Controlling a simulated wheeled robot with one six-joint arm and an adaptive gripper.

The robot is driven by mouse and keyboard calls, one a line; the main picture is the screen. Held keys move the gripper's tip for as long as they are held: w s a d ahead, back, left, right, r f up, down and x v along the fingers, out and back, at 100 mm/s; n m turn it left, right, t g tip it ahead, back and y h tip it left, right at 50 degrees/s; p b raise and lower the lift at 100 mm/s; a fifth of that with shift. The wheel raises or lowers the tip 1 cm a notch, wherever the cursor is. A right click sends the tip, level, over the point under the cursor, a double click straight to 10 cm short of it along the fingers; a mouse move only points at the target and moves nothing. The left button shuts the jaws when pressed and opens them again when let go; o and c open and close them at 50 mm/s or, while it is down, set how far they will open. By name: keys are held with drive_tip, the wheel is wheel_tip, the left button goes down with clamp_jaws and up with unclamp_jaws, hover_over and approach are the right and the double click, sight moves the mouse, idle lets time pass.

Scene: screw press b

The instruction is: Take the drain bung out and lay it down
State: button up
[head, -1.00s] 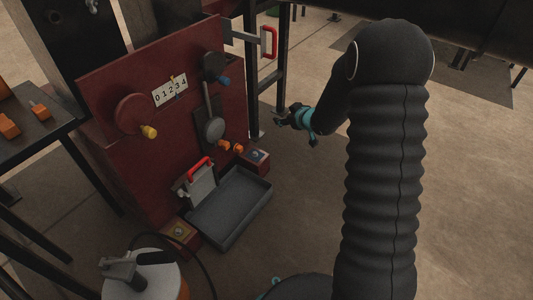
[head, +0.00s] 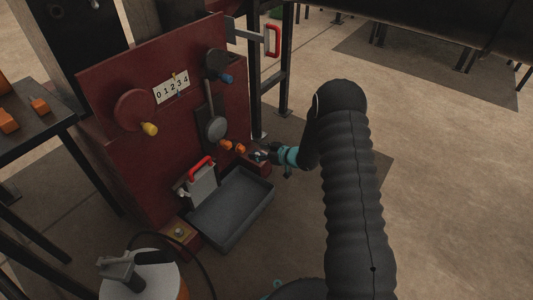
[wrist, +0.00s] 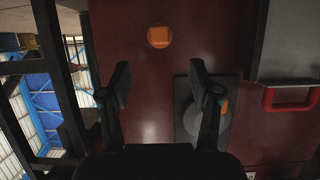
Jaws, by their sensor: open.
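Two small orange pieces stick out low on the dark red press panel, a left one (head: 225,145) and a right one (head: 240,149). I cannot tell for certain which is the drain bung. My gripper (head: 262,154) is open, close to the right of the right one, with nothing between its fingers.
A grey tray (head: 256,209) lies on the floor below the panel, beside a plate with a red handle (head: 201,162). A lever with a round end (head: 216,128) hangs above the orange pieces. A small red box (head: 259,167) stands under my gripper. The floor to the right is clear.

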sight(244, 148)
drive_tip(key=x, duration=0.9)
drive_tip(key=shift+b, duration=0.35)
drive_tip(key=shift+d, duration=0.1)
clamp_jaws()
